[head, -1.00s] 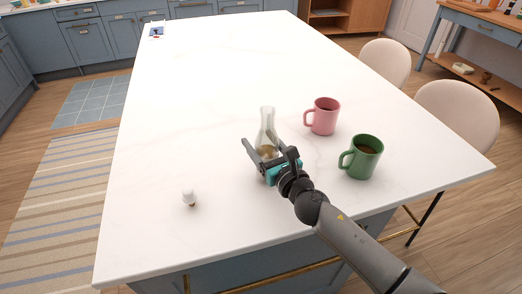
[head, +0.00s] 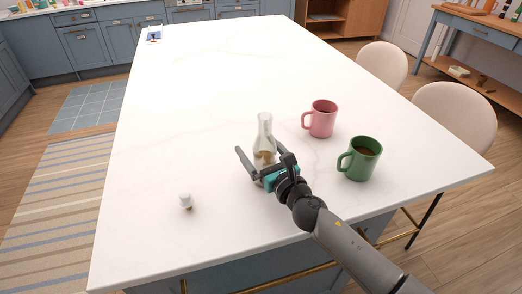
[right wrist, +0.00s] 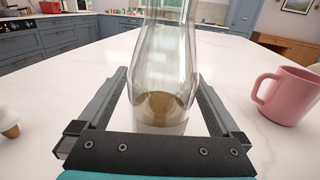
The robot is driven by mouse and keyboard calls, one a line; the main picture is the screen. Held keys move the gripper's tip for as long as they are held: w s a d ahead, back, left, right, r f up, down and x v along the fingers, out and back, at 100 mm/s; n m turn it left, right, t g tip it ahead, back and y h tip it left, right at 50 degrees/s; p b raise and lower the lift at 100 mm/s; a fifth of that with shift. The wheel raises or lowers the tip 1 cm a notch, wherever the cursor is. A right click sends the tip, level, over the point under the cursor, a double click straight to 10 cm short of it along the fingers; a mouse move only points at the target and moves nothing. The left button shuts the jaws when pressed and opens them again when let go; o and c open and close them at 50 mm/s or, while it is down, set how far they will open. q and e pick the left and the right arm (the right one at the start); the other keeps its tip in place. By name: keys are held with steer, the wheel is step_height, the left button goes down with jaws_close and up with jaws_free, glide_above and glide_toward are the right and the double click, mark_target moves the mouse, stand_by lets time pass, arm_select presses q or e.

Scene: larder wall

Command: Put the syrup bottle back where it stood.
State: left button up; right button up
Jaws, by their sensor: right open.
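The syrup bottle (head: 265,127) is clear glass with a little brown liquid at the bottom. It stands upright on the white table (head: 200,85), left of the mugs. In the right wrist view the bottle (right wrist: 163,60) is between my right gripper's fingers, with a gap on each side; its top is cut off. My right gripper (head: 261,150) is open, low over the table, its fingers on either side of the bottle's lower part. A small white stopper-like piece (head: 186,201) with a brown end is on the table to the left. My left gripper is not in view.
A pink mug (head: 320,119) and a green mug (head: 361,159) with dark contents stand right of the bottle. A small blue-and-white item (head: 154,36) is at the table's far left corner. Two chairs stand along the right edge.

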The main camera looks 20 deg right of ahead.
mark_target(270, 163)
steer(key=shift+r, duration=0.15)
steer(key=v, duration=1)
steer(key=shift+s+d+b, duration=0.1)
steer(key=shift+s+b, duration=0.1)
steer(key=shift+b, duration=0.1)
steer(key=shift+v, duration=0.85)
